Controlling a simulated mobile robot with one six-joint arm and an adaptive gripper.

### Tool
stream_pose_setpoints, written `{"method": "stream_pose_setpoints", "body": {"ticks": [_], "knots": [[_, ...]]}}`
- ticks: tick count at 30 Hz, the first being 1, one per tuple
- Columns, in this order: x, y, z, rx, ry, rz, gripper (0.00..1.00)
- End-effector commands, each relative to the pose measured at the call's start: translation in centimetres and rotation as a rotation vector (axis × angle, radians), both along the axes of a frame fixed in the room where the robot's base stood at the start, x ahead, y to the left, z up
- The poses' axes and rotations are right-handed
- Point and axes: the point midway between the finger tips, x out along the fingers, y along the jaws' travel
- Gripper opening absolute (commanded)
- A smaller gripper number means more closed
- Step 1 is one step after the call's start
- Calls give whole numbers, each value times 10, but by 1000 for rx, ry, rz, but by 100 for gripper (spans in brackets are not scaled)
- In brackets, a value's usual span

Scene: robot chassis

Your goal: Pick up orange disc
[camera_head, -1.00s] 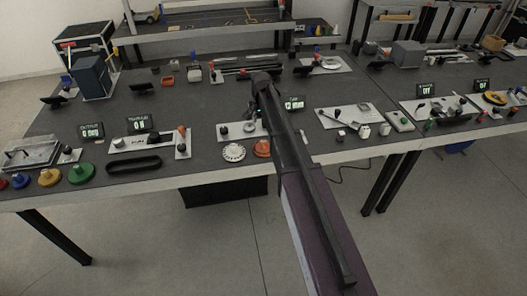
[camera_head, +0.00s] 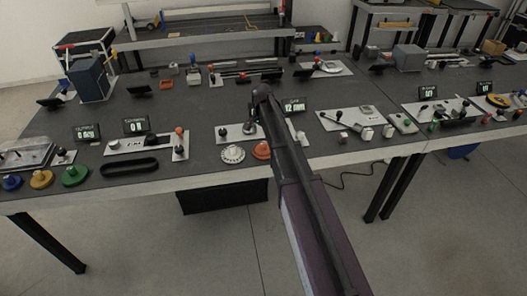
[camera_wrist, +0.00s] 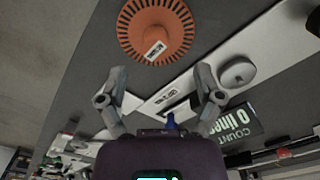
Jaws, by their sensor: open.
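The orange disc (camera_wrist: 156,28) lies flat on the dark tabletop, at the top of the wrist view. It has a slotted rim and a raised hub with a small white label. In the head view the orange disc (camera_head: 262,150) sits near the table's front edge, partly hidden by my arm. My gripper (camera_wrist: 160,82) is open and empty in the wrist view, its two fingertips apart and below the disc in the picture. In the head view my arm hides the gripper's fingers.
A white slotted disc (camera_head: 232,154) lies just left of the orange one. A light plate with black parts (camera_head: 238,133) is behind them.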

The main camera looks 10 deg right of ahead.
Motion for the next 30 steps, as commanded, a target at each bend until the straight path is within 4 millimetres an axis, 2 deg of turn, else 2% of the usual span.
{"method": "stream_pose_setpoints", "body": {"ticks": [11, 30], "knots": [[0, -1, -6, 0, 0, 0, 84], [-2, -5, -49, 0, 0, 0, 84]]}}
